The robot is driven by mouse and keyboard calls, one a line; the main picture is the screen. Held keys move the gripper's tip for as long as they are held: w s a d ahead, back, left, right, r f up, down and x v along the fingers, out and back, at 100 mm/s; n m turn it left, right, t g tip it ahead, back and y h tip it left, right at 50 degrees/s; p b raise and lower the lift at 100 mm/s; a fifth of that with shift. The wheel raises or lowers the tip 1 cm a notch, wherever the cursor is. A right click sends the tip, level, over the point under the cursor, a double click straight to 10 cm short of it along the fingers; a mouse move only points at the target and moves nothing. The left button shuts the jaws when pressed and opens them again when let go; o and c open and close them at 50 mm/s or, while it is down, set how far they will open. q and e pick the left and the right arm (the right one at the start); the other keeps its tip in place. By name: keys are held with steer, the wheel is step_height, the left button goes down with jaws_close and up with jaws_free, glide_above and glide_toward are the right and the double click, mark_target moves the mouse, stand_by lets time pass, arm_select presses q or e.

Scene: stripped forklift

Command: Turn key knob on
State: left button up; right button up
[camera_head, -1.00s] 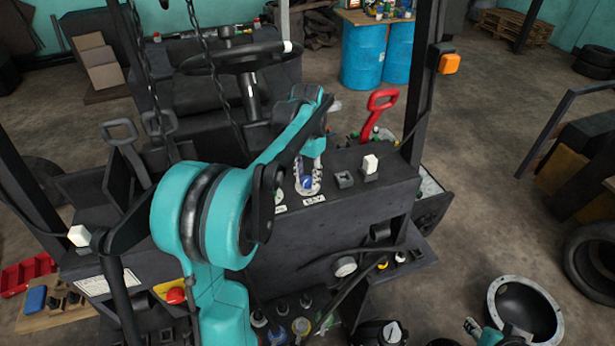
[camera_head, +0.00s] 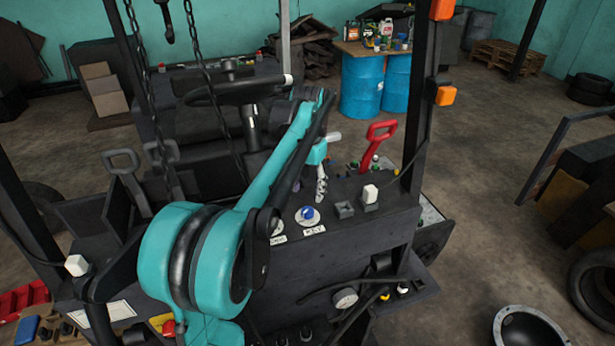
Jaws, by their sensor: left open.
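A blue knob (camera_head: 308,213) sits on a white round plate on the dark forklift panel (camera_head: 345,240), with a small white label below it. I cannot tell exactly which way the knob is turned. My left arm comes in from the left and reaches over the panel. My left gripper (camera_head: 321,186) is open and points down, just above and to the right of the blue knob in the picture, apart from it and holding nothing. My right gripper is not in view.
A second dial (camera_head: 277,228) is left of the knob, partly beside my arm. A white-topped switch (camera_head: 370,193) and a red lever (camera_head: 377,140) stand to the right. The steering wheel (camera_head: 238,88) is behind. A dark post (camera_head: 421,110) rises at right.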

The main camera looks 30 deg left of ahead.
arm_select(q)
steer(key=shift+r, duration=2.35)
steer(key=s+d+f+t, duration=0.4)
steer(key=s+d, duration=0.7)
steer(key=s+d+f+t, duration=0.3)
steer(key=s+d+f, duration=0.2)
steer(key=s+f, duration=0.4)
step_height(320, 180, down, 27)
steer(key=w+b, duration=0.1)
steer(key=b, duration=2.6)
steer(key=shift+a, duration=0.15)
steer(key=shift+r, duration=0.15)
